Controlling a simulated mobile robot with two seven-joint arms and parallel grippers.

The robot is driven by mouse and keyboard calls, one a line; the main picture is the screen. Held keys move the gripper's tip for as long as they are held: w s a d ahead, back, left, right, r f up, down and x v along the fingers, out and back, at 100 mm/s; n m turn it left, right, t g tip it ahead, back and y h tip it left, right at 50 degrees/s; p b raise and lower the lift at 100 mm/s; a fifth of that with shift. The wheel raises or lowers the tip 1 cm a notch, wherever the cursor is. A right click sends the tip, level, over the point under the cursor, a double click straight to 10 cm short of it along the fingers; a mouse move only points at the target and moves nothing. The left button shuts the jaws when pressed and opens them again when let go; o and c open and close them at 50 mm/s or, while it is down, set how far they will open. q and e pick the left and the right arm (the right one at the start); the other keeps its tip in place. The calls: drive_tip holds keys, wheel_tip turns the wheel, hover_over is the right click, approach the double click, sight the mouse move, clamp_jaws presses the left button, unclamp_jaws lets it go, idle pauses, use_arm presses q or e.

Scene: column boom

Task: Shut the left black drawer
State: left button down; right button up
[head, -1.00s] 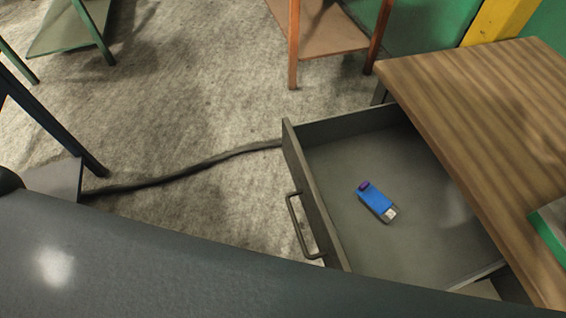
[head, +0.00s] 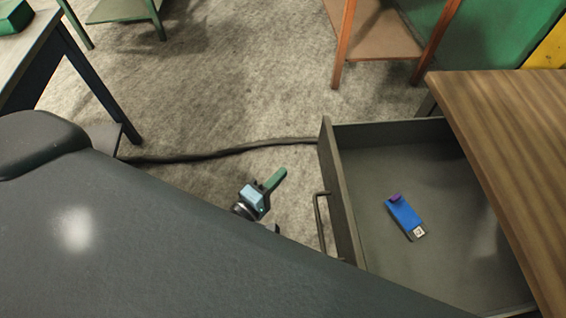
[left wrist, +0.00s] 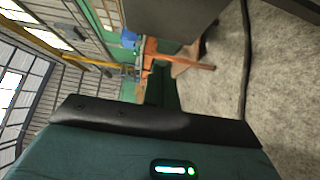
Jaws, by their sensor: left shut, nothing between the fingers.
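The dark grey-black drawer (head: 345,195) stands open at the right of the head view, pulled out from under a wood-topped table. Its bar handle (head: 319,222) is on the front panel, facing left. A blue object with a purple end (head: 405,217) lies inside on the drawer floor. My left gripper (head: 279,175) is shut and empty, left of the drawer front and apart from the handle in the picture. Its lower part is hidden behind my own dark body. The left wrist view is tilted and shows no clear fingertips. My right gripper is not in view.
The wooden tabletop (head: 520,130) overhangs the drawer at right. A dark cable (head: 215,153) crosses the floor to the drawer. A brown-legged stand (head: 380,40) is behind, and a dark-legged table (head: 85,80) at left.

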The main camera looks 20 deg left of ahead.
use_arm(q)
approach(322, 146)
drive_tip(key=w+a, duration=0.2)
drive_tip(key=w, duration=0.2)
drive_tip(key=shift+w+d+f, duration=0.1)
drive_tip(key=shift+w+d, duration=0.35)
drive_tip(key=shift+d, duration=0.4)
drive_tip(key=shift+w+d+f, duration=0.1)
drive_tip(key=shift+w+d, duration=0.35)
drive_tip(key=shift+d, duration=0.4)
